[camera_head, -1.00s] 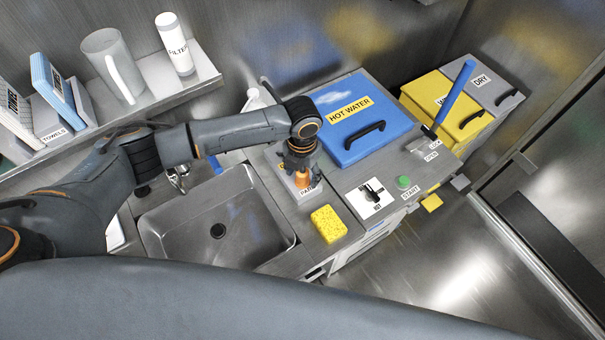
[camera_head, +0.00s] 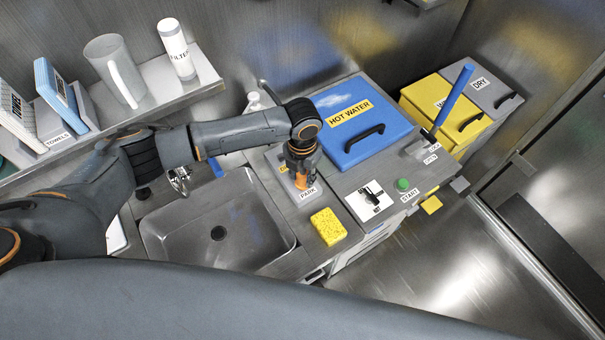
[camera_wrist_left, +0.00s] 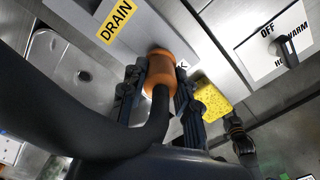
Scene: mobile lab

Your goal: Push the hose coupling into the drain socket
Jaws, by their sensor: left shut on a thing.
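The hose coupling (camera_wrist_left: 160,72) is an orange cylinder with a black hose (camera_wrist_left: 157,115) running from it. My left gripper (camera_wrist_left: 158,88) is shut on it, one finger on each side. In the head view the coupling (camera_head: 301,181) shows below my left gripper (camera_head: 302,168), over the grey block with the PARK label (camera_head: 307,194). The yellow DRAIN label (camera_wrist_left: 116,20) is on this grey block, beyond the coupling in the wrist view. The opening of the drain socket is not visible. Whether the coupling touches the block cannot be told.
A yellow sponge (camera_head: 328,227) lies close to the block. The sink (camera_head: 170,232) is to the left, the blue HOT WATER lid (camera_head: 365,135) to the right. A dial plate (camera_head: 370,201) and green START button (camera_head: 403,184) are on the counter. A shelf (camera_head: 150,92) is at upper left.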

